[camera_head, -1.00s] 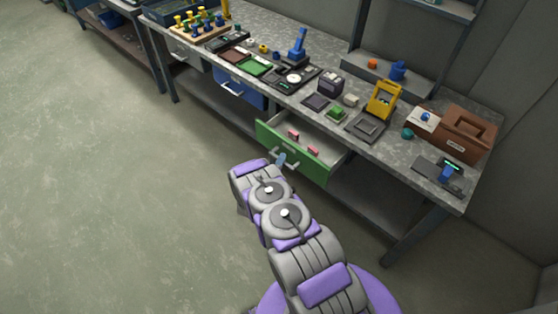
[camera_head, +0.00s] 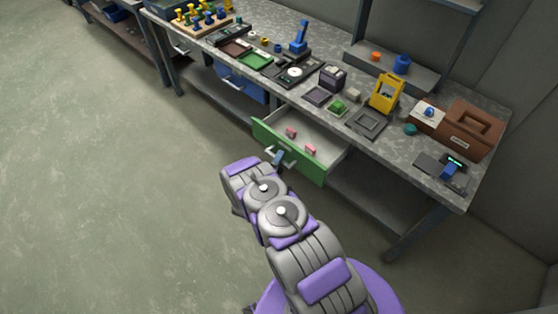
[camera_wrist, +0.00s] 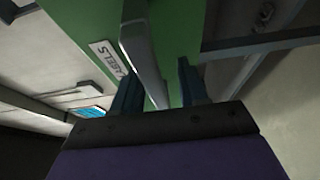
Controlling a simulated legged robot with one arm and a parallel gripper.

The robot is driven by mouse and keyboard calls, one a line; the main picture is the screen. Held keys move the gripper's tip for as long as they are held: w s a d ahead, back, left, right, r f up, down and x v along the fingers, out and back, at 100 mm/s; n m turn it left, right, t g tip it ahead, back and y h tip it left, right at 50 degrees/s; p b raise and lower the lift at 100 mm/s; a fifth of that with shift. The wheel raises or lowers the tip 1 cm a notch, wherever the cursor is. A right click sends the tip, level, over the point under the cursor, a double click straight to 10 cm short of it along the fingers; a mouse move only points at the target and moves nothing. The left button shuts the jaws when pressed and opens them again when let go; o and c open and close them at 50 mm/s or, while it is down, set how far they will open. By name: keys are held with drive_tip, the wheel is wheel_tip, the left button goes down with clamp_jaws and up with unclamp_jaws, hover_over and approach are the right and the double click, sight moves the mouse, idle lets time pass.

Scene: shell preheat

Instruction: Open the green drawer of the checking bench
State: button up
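The green drawer (camera_head: 290,153) of the checking bench stands well out from the bench, with pink items inside. Its front also fills the top of the wrist view (camera_wrist: 182,35), beside a white label reading "LABELS". My gripper (camera_head: 279,157) is at the drawer's front. In the wrist view its two dark teal fingers (camera_wrist: 160,85) are apart, with the grey bar handle (camera_wrist: 143,55) between them. The handle is nearer the left finger, and green shows between it and the right finger. Whether the left finger touches the handle is unclear.
The checking bench (camera_head: 395,146) carries a yellow frame (camera_head: 386,92), a brown box (camera_head: 474,128) and several small devices. A blue drawer (camera_head: 240,86) is further left under the top. Open floor (camera_head: 120,190) lies to the left.

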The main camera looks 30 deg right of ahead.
drive_tip(key=shift+a+r, duration=0.1)
drive_tip(key=shift+a, duration=0.55)
drive_tip(key=p+v, duration=0.3)
drive_tip(key=v, duration=1.3)
drive_tip(key=shift+s+f, duration=0.2)
drive_tip(key=shift+s, duration=0.25)
drive_tip(key=shift+a, duration=0.25)
